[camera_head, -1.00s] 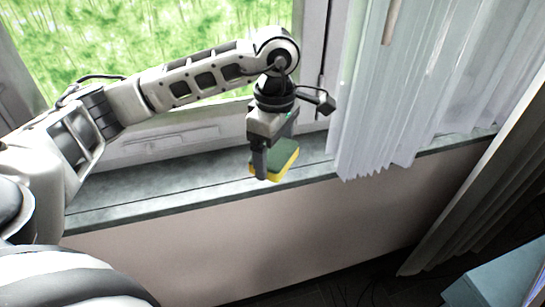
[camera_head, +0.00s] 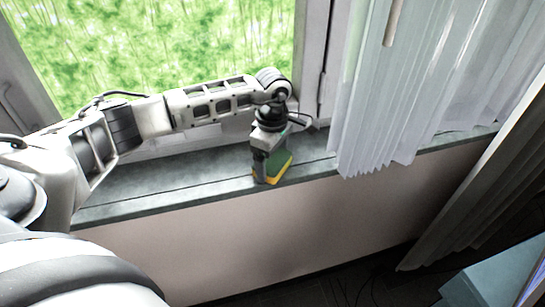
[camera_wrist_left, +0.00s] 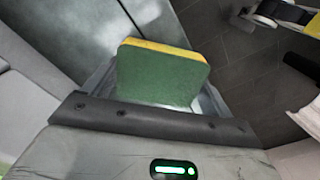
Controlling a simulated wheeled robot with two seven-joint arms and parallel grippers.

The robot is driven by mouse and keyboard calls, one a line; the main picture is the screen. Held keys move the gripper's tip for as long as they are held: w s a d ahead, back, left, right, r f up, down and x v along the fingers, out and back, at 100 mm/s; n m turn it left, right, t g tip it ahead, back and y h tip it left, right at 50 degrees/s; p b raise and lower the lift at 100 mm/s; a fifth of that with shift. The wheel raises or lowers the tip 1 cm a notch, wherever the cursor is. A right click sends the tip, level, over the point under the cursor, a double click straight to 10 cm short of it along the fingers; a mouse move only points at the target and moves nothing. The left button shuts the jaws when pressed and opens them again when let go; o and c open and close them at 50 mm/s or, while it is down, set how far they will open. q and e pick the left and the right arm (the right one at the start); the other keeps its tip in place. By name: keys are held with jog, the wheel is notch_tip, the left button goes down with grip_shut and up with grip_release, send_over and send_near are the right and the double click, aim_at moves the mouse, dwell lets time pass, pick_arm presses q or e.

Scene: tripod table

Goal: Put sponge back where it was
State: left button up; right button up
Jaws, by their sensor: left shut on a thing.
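The sponge (camera_head: 281,170) is yellow and green. My left gripper (camera_head: 266,178) is shut on it, at the front edge of the grey window sill (camera_head: 180,182). In the left wrist view the sponge (camera_wrist_left: 160,75) stands up between the fingers, its green face toward the camera and its yellow layer along the far edge. Part of it is hidden by the gripper in the head view. I cannot tell whether its underside touches the sill. My right gripper is not in view.
A window (camera_head: 190,45) stands behind the sill. White pleated curtains (camera_head: 385,120) hang over the sill to the right of the gripper. The sill to the left is clear. A light blue box-like surface (camera_head: 495,275) is at the lower right.

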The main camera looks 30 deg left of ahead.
pick_arm(q)
jog(key=o, duration=1.1)
jog(key=shift+c, duration=0.2)
jog(key=shift+r, duration=0.1)
